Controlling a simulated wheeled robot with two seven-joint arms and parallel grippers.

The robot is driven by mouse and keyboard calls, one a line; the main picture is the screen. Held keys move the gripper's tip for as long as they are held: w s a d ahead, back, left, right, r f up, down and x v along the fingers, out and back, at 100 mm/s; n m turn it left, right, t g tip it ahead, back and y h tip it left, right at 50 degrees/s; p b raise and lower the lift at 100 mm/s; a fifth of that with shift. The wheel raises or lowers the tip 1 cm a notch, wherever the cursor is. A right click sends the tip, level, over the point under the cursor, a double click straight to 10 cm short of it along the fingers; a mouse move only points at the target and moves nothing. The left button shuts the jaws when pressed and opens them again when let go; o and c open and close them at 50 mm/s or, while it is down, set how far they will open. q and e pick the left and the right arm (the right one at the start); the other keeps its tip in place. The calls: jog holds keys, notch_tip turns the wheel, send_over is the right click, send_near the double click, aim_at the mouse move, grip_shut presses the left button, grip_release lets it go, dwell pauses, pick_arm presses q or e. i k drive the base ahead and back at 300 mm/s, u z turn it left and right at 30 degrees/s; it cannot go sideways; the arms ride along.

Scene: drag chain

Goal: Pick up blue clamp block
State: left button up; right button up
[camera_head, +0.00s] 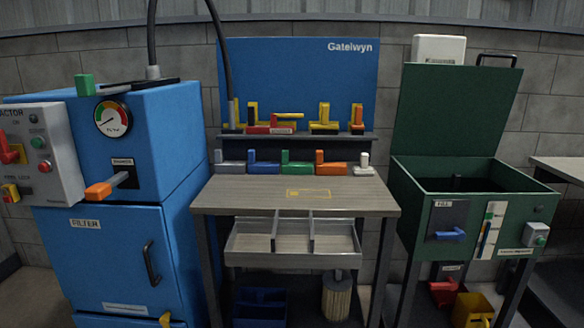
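The blue clamp block (263,166) is an L-shaped piece with an upright part at its left end. It stands at the back of the wooden-topped table (228,195), in a row below the shelf. A grey block (230,167) is on its left and a green block (297,167) on its right. Nothing touches it from above and its front side is clear. Neither of my grippers shows in this view.
An orange block (330,168) and a white one (364,166) continue the row. A shelf (300,136) with yellow and red clamps hangs behind. A blue filter cabinet (105,255) stands left, a green open-lidded bin (470,195) right. The tabletop's front is bare.

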aim_at(266, 168)
jog(key=u, duration=0.6)
jog(key=i, duration=0.6)
jog(key=u, duration=0.55)
